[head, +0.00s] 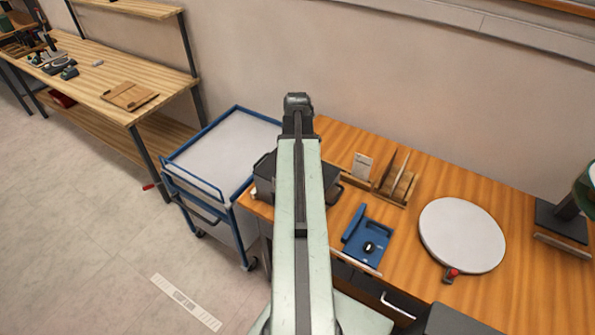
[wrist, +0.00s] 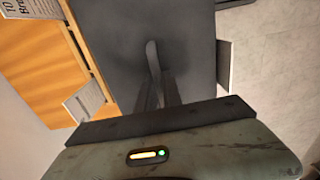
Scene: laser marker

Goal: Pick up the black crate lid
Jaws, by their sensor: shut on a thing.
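The black crate lid (wrist: 195,45) fills the upper middle of the wrist view as a dark flat panel with a raised strip-like handle (wrist: 153,58). My gripper (wrist: 158,92) is shut on this handle. In the head view my arm hides the gripper's fingers and part of the black crate (head: 325,188), which stands at the left end of the wooden table. I cannot tell whether the lid rests on the crate or is raised off it.
A blue-framed trolley (head: 225,145) stands left of the table (head: 405,250). Right of the crate are a small white card (head: 361,166), a wooden rack (head: 397,185), a blue tool (head: 368,240) and a round white plate (head: 462,234). A workbench (head: 120,75) stands at far left.

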